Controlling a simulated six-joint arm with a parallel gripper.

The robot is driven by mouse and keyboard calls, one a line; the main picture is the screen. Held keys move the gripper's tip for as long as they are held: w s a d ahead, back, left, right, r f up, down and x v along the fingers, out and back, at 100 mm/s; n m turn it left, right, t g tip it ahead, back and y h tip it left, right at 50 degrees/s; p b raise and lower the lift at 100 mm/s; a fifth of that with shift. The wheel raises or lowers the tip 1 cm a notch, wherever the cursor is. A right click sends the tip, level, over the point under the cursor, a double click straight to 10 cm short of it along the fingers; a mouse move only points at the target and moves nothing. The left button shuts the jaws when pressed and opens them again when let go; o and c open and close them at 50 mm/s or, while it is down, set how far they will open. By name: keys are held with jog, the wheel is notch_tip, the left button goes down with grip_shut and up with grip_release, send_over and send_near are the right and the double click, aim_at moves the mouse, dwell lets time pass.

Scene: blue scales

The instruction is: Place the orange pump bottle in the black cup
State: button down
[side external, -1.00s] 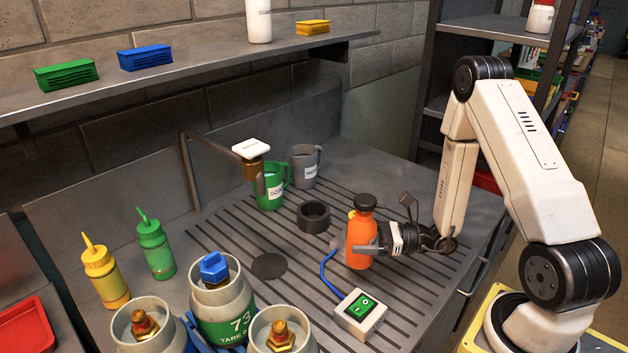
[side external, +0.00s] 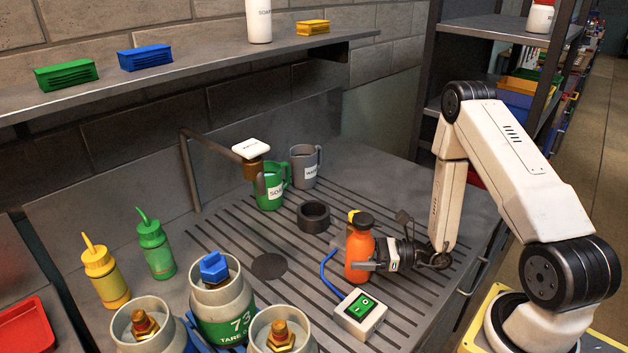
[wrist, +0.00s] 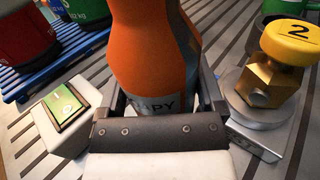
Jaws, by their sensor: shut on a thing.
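The orange pump bottle (side external: 359,251) has a black cap and stands about upright at the middle right of the slotted counter in the side view. My gripper (side external: 363,264) is shut around its lower body from the right. In the wrist view, the orange body (wrist: 152,55) and part of a white label show between the fingers of my gripper (wrist: 165,98). Whether the bottle's base touches the counter, I cannot tell. The black cup (side external: 313,217) is a short, round, open holder on the counter, behind and left of the bottle, apart from it.
A switch box (side external: 359,312) with a green button and blue cable sits just in front of the bottle. A brass weight with a yellow top (wrist: 275,62) is close beside it. Green (side external: 271,188) and grey mugs (side external: 305,168) stand behind the cup. Large canisters (side external: 222,312) fill the front.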

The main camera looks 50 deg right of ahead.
jog(key=shift+f, duration=0.2)
dwell(0.3)
grip_release()
jog(key=shift+r, duration=0.15)
jog(key=shift+v, duration=5.9)
